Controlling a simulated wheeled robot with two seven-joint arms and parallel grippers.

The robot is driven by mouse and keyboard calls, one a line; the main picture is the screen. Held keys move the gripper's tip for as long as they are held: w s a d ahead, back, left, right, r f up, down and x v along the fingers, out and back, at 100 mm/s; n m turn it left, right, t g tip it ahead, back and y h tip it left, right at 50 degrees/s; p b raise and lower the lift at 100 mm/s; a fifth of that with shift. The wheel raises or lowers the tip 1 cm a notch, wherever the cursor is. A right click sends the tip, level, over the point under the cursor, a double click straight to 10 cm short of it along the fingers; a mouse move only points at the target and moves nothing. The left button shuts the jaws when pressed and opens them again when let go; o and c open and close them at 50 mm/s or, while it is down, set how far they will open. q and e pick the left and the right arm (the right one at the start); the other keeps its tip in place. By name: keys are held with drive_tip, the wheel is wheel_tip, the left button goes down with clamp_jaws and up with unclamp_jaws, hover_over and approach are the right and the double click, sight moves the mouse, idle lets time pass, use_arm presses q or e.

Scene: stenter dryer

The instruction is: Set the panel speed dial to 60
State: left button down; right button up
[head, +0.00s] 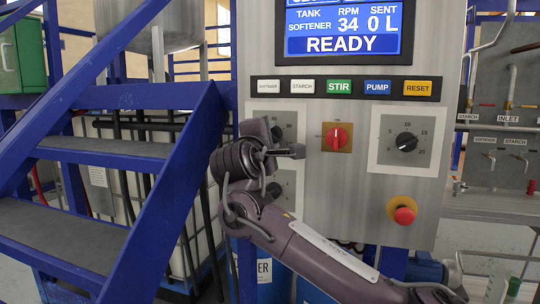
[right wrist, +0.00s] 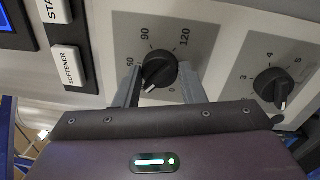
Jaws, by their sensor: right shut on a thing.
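The speed dial (right wrist: 160,70) is a round black knob on a grey scale plate in the right wrist view, with 60, 90 and 120 readable around it. Its white pointer mark faces the lower left of that view, below the 60; a finger partly covers the scale there. In the head view, the dial's plate (head: 293,116) is largely hidden behind my right gripper (head: 282,142). The right gripper is shut on the dial, with one finger on each side of the knob. My left gripper is not in view.
A second scale dial (right wrist: 273,86) sits close beside it. The panel (head: 350,190) also carries a red switch (head: 337,139), a larger black dial (head: 406,142), a red stop button (head: 404,215) and labelled buttons. Blue stairs (head: 165,170) stand close to the left.

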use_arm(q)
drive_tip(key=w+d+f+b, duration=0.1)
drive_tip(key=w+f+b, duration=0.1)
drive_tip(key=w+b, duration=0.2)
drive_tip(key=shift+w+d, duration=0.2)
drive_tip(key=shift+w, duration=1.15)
use_arm(e)
drive_tip(key=shift+a+f+m+g+h, duration=0.15)
drive_tip(key=shift+m+h, duration=0.15)
drive_tip(key=shift+m, duration=2.4)
drive_tip(key=shift+d+r+m+g+h, duration=0.15)
drive_tip(key=shift+m+h, duration=0.15)
drive_tip(key=shift+m, duration=2.4)
drive_tip(key=shift+a+f, duration=0.1)
drive_tip(key=shift+f, duration=0.05)
drive_tip(key=o, duration=1)
drive_tip(key=shift+w, duration=0.1)
